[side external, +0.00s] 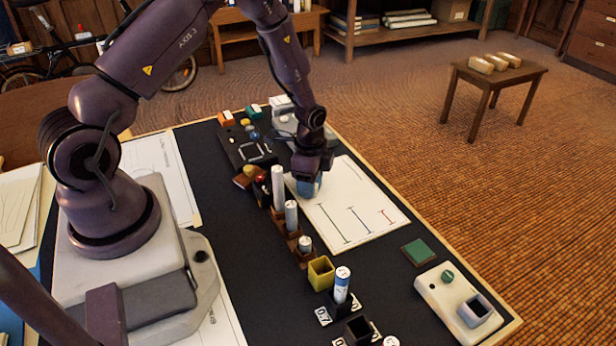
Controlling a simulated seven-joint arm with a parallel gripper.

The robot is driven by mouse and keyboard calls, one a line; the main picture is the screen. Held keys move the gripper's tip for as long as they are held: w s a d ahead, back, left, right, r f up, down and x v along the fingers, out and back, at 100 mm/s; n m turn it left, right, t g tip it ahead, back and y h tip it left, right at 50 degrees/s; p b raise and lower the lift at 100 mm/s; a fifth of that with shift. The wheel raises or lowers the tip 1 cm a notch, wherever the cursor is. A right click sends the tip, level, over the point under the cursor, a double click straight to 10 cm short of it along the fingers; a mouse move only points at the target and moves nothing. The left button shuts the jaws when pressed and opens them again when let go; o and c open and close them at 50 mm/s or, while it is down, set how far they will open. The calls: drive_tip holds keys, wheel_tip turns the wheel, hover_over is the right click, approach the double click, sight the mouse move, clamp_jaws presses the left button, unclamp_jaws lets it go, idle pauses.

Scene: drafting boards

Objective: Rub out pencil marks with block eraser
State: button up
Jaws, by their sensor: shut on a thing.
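My gripper (312,172) points down over the left part of a white sheet (372,233) in the side external view. It is shut on a small blue-grey piece (308,189), mostly hidden by the fingers; its exact shape is unclear, so I cannot tell for sure that it is the block eraser. The piece is at or just above the sheet; contact cannot be told. The sheet carries a long dark line (334,222), a blue line (359,220) and a short red line (388,215). Part of the sheet is hidden behind my gripper.
A row of holders with upright white cylinders (291,216) stands along the sheet's left side. A yellow open box (320,273) and a blue-and-white cylinder (342,284) stand nearer. A green pad (416,252) and a white device (459,303) lie right. A dark tray (252,151) lies behind.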

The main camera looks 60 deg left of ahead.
idle(0.5)
drive_tip(key=shift+a+f, duration=0.1)
drive_tip(key=shift+a, duration=2.95)
drive_tip(key=shift+s+d, duration=0.1)
drive_tip(key=shift+d, duration=3.15)
drive_tip(key=shift+a, duration=0.1)
drive_tip(key=shift+a, duration=3.05)
